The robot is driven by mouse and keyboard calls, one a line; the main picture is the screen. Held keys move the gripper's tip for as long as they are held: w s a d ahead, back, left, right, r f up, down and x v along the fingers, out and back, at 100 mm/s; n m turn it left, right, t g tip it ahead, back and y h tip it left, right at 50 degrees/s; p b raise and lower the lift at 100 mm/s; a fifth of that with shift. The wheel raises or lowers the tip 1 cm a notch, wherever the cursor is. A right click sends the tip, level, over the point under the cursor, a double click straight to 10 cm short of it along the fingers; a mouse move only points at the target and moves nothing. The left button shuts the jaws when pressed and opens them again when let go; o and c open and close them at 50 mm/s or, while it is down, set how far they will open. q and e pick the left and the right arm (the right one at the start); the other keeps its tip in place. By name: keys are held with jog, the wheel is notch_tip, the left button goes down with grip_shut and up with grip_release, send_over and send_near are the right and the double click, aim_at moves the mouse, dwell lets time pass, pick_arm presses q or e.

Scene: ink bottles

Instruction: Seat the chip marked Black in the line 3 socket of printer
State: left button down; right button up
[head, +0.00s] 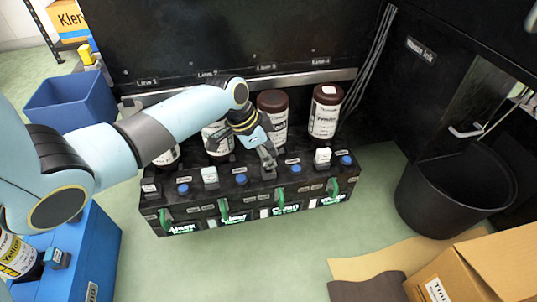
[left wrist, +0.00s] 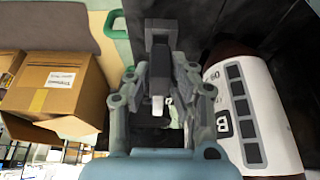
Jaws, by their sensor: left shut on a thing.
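My left gripper (head: 267,160) is over the third bay of the black printer unit (head: 190,215), under the Line 3 sign (head: 267,67). It is shut on a small grey piece, seen between the fingers in the left wrist view (left wrist: 160,72). No marking on the piece is readable. The line 3 socket is mostly hidden by the fingers, so I cannot tell whether the piece touches it. Pale chips stand in line 1 (head: 150,188), line 2 (head: 210,176) and line 4 (head: 322,157). My right gripper is not in view.
Brown-capped bottles (head: 326,112) stand close behind the chip row. Green latches (head: 279,195) line the front, with blue buttons on top. A blue case (head: 95,250) holds a yellow-labelled bottle (head: 14,257) at left. A black bin (head: 440,205) and cardboard box (head: 478,268) are at right.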

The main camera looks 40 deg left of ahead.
pick_arm(q)
jog(key=shift+r+p, duration=0.1)
jog(key=shift+p, duration=0.2)
dwell(0.4)
jog(key=shift+f, duration=0.55)
jog(key=shift+f, duration=0.1)
dwell(0.3)
jog(key=shift+f, duration=0.2)
jog(key=shift+f, duration=0.15)
dwell(0.4)
jog(key=c, duration=1.1)
grip_release()
